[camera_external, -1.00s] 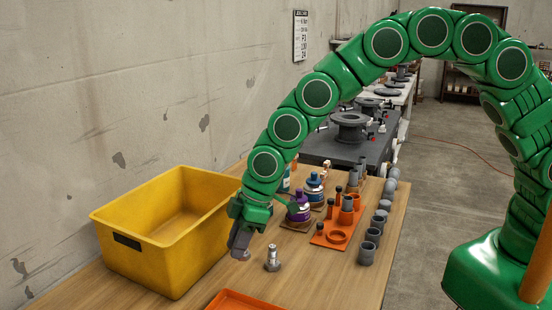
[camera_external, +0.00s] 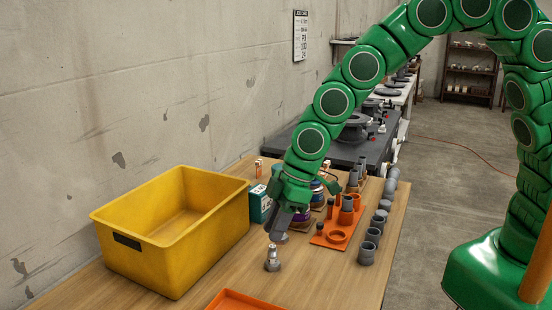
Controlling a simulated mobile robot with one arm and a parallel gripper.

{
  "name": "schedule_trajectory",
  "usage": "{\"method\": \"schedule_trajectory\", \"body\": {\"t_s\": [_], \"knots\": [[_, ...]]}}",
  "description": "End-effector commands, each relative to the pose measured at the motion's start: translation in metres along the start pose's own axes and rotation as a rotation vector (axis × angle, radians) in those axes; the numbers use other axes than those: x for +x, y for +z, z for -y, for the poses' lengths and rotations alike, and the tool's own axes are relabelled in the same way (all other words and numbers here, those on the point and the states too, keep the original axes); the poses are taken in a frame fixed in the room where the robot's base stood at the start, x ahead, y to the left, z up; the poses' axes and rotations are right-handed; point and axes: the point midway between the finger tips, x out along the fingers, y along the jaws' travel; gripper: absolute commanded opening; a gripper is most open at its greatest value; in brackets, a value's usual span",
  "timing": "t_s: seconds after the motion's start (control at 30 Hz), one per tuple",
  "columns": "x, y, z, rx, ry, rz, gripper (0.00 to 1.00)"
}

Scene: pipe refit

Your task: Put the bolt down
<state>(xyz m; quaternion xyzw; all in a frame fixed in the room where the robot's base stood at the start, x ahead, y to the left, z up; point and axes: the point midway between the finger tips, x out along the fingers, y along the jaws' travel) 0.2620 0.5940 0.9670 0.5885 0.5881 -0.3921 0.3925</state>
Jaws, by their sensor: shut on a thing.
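My gripper (camera_external: 279,229) is low over the wooden table, fingers pointing down, just behind a standing metal bolt-like piece (camera_external: 272,260). It is shut on a small grey thing (camera_external: 282,238), taken to be the bolt, mostly hidden by the fingers. I cannot tell whether the held bolt touches the table.
A yellow bin (camera_external: 172,232) stands at the left. An orange tray (camera_external: 240,300) is at the front. An orange holder (camera_external: 330,239) with dark pegs and a row of grey pipe pieces (camera_external: 367,254) are at the right. Bottles behind my gripper are partly hidden. Bare table lies around the standing piece.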

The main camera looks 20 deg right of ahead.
Motion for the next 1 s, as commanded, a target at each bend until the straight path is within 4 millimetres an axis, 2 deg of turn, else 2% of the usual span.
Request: {"method": "schedule_trajectory", "body": {"t_s": [0.1,0.3,0.67,0.87,1.0], "knots": [[-0.016,-0.006,0.000,-0.001,0.001,-0.001,0.00],[-0.036,-0.016,-0.001,0.001,0.001,0.001,0.00],[-0.029,-0.037,-0.027,0.007,0.006,0.005,0.00],[-0.025,-0.055,-0.049,0.011,0.010,0.006,0.00],[-0.019,-0.074,-0.072,0.013,0.013,0.005,0.00]]}}
